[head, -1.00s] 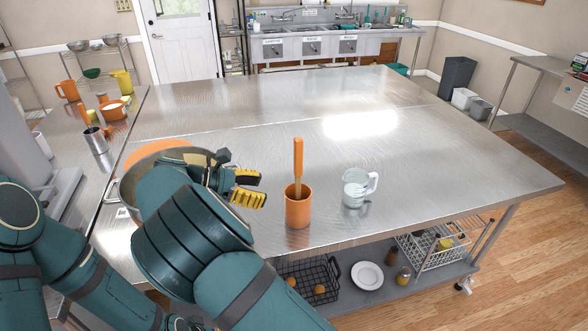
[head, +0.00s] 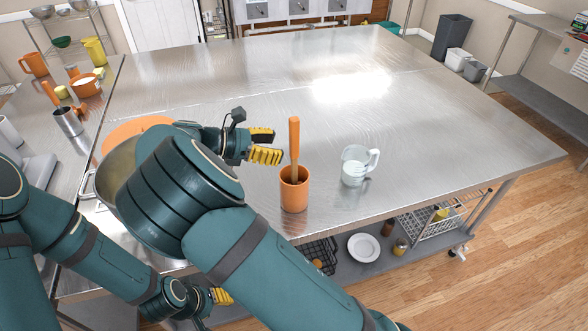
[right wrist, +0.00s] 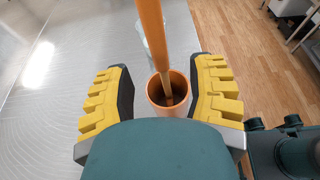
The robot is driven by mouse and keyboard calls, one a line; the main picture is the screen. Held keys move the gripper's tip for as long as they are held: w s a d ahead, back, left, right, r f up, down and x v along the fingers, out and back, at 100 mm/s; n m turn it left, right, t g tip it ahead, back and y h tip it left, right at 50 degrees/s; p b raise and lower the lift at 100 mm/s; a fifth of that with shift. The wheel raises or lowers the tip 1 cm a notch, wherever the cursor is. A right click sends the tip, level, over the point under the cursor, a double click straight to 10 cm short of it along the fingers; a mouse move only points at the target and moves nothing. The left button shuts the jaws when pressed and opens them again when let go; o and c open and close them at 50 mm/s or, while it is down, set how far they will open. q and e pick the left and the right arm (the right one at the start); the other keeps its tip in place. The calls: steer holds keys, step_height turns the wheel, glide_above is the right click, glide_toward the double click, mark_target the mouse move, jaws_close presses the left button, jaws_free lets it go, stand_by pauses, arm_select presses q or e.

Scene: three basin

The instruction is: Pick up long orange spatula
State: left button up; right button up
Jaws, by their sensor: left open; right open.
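The long orange spatula (head: 294,138) stands nearly upright in an orange cup (head: 295,195) on the metal table; its lower end is hidden inside the cup. My right gripper (head: 276,146) is open just left of the spatula's handle, its yellow fingers pointing towards it. In the right wrist view the handle (right wrist: 152,38) rises between the spread fingers of my right gripper (right wrist: 162,85), with the cup (right wrist: 158,99) beyond them. Neither finger visibly touches the handle. My left gripper (head: 220,297) is low at the bottom, below the table edge, partly hidden, open and apart from the spatula.
A clear measuring jug (head: 355,167) stands just right of the cup. A large pot (head: 118,178) and an orange plate-like item (head: 135,128) sit left, partly behind my right arm. A shelf below holds a white plate (head: 364,247). The table's far middle is clear.

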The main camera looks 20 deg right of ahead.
mark_target(294, 155)
steer(key=shift+d, duration=0.6)
steer(key=x, duration=0.2)
steer(key=r+x, duration=0.1)
steer(key=x, duration=0.1)
steer(key=shift+w+d+f, duration=0.1)
steer(key=shift+d, duration=0.2)
jaws_close()
